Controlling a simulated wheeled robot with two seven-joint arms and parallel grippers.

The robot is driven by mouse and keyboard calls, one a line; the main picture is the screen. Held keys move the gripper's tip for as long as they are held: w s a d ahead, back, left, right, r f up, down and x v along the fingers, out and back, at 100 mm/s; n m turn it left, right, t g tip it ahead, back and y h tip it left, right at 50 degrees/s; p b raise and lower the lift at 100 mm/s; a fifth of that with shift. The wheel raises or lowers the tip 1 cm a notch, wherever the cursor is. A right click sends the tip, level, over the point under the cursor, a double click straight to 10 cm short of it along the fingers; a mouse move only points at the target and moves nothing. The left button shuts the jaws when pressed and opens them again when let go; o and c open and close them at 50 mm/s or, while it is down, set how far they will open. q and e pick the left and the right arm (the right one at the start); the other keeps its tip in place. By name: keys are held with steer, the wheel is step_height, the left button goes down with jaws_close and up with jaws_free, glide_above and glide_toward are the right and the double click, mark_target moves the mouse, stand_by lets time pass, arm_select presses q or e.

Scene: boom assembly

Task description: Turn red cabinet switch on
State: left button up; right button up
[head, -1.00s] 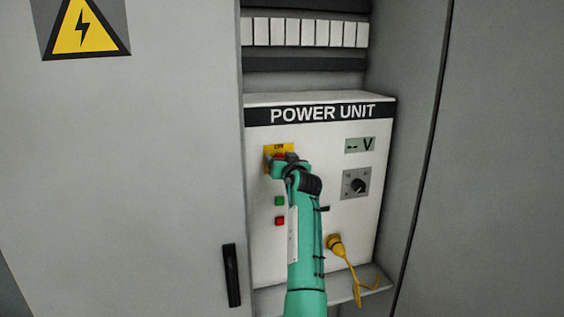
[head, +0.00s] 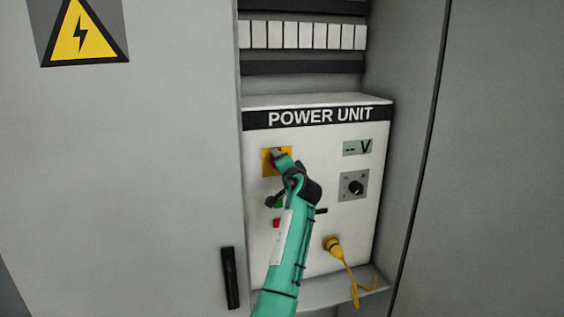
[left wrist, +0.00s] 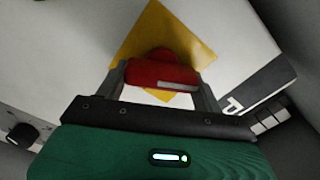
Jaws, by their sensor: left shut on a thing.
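The red switch (left wrist: 162,72) sits on a yellow plate (left wrist: 190,38) in the left wrist view. My left gripper (left wrist: 163,82) is shut on the switch, with one finger on each side of it. The plate looks tilted relative to the gripper there. In the head view, the yellow plate (head: 267,168) is at the upper left of the white power unit (head: 345,220). My left gripper (head: 277,155) reaches it from below in a turned pose and hides the red switch. My right gripper is not in view.
A display (head: 357,148) and a black dial (head: 355,187) are right of my arm. A red button (head: 276,223) is below the plate. A yellow plug (head: 333,244) with a hanging cord is lower right. A cabinet door (head: 150,170) stands at left.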

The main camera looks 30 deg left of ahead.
arm_select(q)
steer(key=m+p, duration=0.2)
steer(key=m, duration=0.3)
steer(key=shift+f+p, duration=0.1)
steer(key=shift+p, duration=0.25)
steer(key=shift+m, duration=0.3)
steer(key=o, duration=1)
steer(key=shift+w+f, duration=0.1)
steer(key=shift+s+d+f, duration=0.1)
steer(key=shift+s+d, duration=0.15)
steer(key=b+v, duration=0.6)
steer(key=v, duration=0.7)
